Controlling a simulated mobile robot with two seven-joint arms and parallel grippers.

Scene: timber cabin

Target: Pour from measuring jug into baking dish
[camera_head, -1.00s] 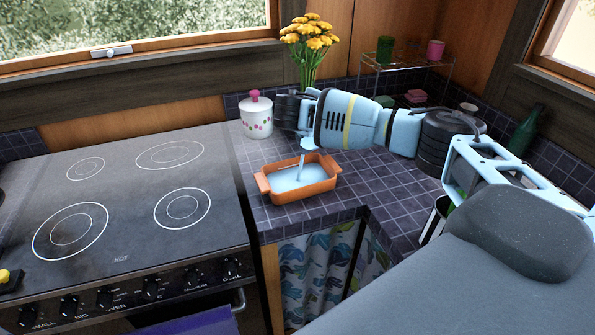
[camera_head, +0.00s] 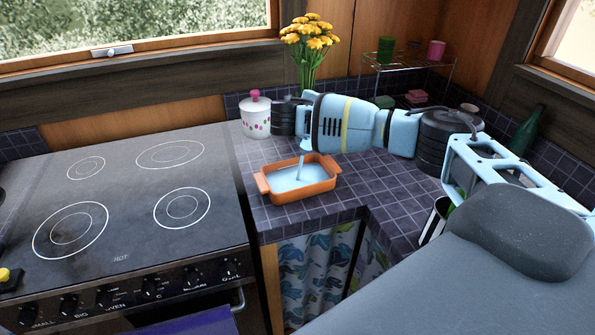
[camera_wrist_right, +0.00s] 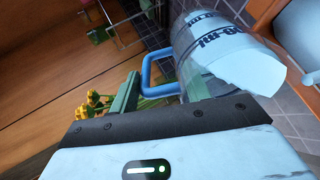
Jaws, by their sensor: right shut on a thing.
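The orange baking dish (camera_head: 319,187) stands on the tiled counter beside the stove, with pale blue liquid (camera_head: 288,181) in it. A thin stream (camera_head: 301,170) falls into the dish from above. My right gripper (camera_wrist_right: 160,88) is shut on the blue handle of the clear measuring jug (camera_wrist_right: 215,50), which has dark markings and is tilted. In the head view my right gripper (camera_head: 286,115) is above and behind the dish, and the jug is mostly hidden by the gripper and wrist. How much liquid the jug holds cannot be told. My left gripper is not in view.
A white spotted pot (camera_head: 256,118) with a pink knob stands behind the dish, near yellow flowers (camera_head: 308,32). A wire rack (camera_head: 410,64) with cups and a green bottle (camera_head: 527,130) are farther right. The stove top (camera_head: 125,200) is clear at left.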

